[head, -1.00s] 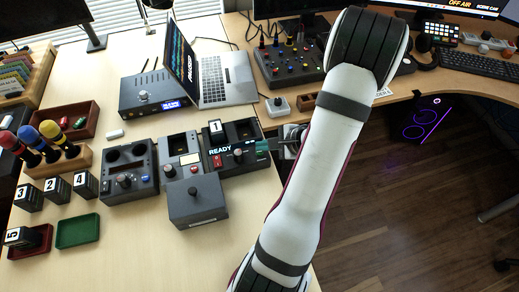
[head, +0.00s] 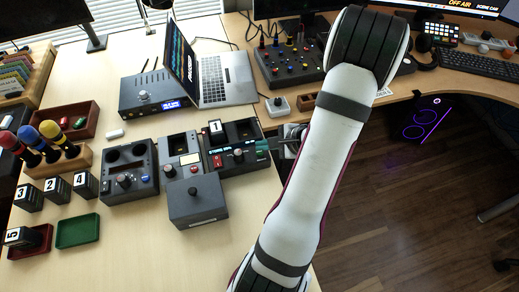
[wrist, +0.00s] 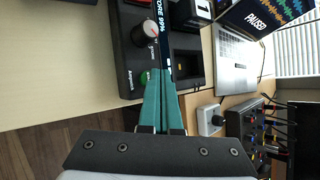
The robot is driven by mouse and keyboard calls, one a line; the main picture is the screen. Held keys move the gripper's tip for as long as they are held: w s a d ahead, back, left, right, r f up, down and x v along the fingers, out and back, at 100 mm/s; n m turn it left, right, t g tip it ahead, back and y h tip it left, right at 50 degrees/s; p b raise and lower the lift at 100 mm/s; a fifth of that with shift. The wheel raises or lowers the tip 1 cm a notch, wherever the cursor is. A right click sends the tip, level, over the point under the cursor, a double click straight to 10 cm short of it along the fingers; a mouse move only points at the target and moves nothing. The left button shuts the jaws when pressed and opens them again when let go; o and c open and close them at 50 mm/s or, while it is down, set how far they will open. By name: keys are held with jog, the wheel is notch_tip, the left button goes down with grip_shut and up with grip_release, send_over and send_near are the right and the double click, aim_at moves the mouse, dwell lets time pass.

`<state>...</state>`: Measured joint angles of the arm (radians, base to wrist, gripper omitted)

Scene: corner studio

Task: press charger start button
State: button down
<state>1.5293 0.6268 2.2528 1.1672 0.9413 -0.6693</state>
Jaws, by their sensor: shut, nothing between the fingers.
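The charger (head: 254,167) is a black box with a lit display (wrist: 158,12), a knob (wrist: 145,30) and two bays. A battery marked 1 (head: 216,128) stands in its left bay; the right bay is empty. The display text is small in the head view; in the wrist view its end reads "ORE 99%". My gripper (wrist: 160,42) has teal fingers, shut together and empty, over the charger's right part. A green button (wrist: 143,78) shows just left of the fingers in the wrist view. I cannot tell whether the fingers touch the charger.
A dark box with a knob (head: 197,203) stands in front of the charger. Other devices (head: 130,172) stand to its left, and a laptop (head: 240,78) behind. Batteries marked 2, 3, 4 and 5 and a green tray (head: 78,231) are at left. A white plug block (wrist: 209,120) lies nearby.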

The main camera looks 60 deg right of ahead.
aim_at(262, 153)
notch_tip(262, 153, up, 6)
dwell(0.4)
dwell(0.5)
jog(key=shift+w+a+r, duration=0.1)
jog(key=shift+w+a, duration=0.1)
jog(key=w+a+r+n+g+y, duration=0.1)
jog(key=w+a+r+n+y, duration=0.25)
jog(key=a, duration=0.55)
jog(key=w+a+r+n+g+y, duration=0.25)
jog(key=w+a+n, duration=0.2)
jog(key=a, duration=0.45)
jog(key=s+a+r+n+g, duration=0.1)
jog(key=s+a+n+g, duration=0.2)
jog(key=a, duration=0.4)
jog(key=s+a+r+n+g, duration=0.1)
jog(key=s+a+r+n, duration=0.15)
jog(key=a+n, duration=0.35)
jog(key=s+a+n+g+h, duration=0.2)
jog(key=s+a+n+h, duration=0.1)
jog(key=s+n, duration=0.2)
jog(key=shift+s+f+h, duration=0.25)
jog(key=shift+s+h, duration=0.15)
jog(key=shift+s, duration=0.85)
